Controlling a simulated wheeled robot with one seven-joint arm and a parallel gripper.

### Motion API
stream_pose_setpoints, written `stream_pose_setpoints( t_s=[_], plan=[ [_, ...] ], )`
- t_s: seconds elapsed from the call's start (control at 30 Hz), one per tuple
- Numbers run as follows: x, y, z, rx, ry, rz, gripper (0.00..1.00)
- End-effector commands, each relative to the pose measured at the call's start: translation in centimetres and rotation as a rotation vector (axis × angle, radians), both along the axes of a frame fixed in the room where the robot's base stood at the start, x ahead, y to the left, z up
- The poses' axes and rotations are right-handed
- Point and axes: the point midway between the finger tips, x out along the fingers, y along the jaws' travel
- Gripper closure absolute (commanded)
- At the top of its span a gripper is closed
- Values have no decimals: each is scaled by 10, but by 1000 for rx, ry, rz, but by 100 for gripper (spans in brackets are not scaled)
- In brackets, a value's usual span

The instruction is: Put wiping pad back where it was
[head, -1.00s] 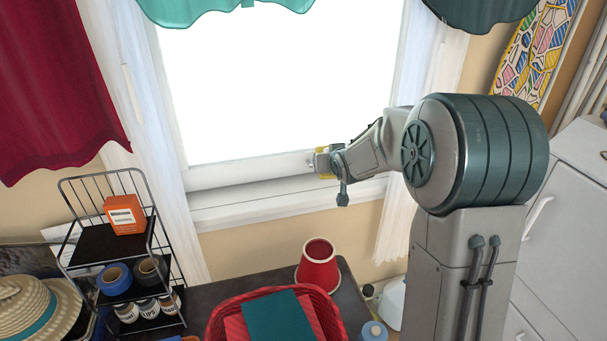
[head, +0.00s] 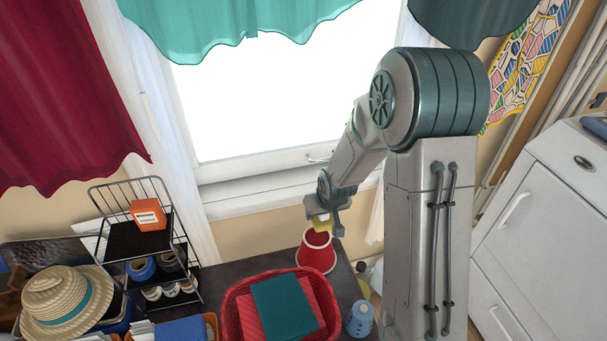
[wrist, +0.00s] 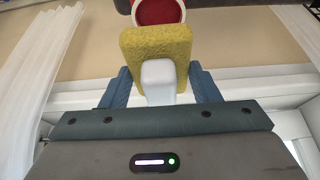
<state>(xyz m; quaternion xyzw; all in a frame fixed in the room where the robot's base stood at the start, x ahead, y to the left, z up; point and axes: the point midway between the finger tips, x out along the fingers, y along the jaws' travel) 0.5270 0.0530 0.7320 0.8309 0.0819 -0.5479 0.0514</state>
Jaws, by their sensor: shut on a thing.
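The wiping pad is a yellow, rough-textured block (wrist: 157,48) with a white grip (wrist: 158,82) on its back. My gripper (wrist: 160,88) is shut on the white grip, with a blue finger on each side, in the wrist view. In the head view my gripper (head: 323,208) is over the far side of the dark table, and the yellow pad (head: 321,222) shows just below it. The pad appears directly above or in front of the red lampshade-like cone (head: 316,253); I cannot tell whether they touch.
A red basket (head: 231,312) with folded cloths stands on the dark table (head: 214,283). A black wire rack (head: 111,250) with an orange box (head: 148,214) stands to the left. A blue bottle (head: 359,319) is right of the basket. The window (head: 262,110) is behind.

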Motion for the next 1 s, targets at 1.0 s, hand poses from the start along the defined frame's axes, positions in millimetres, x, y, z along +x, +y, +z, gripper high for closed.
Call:
stream_pose_setpoints(
  t_s=[1.0],
  plan=[
    [153, 32, -1, 0, 3, 2, 63]
  ],
)
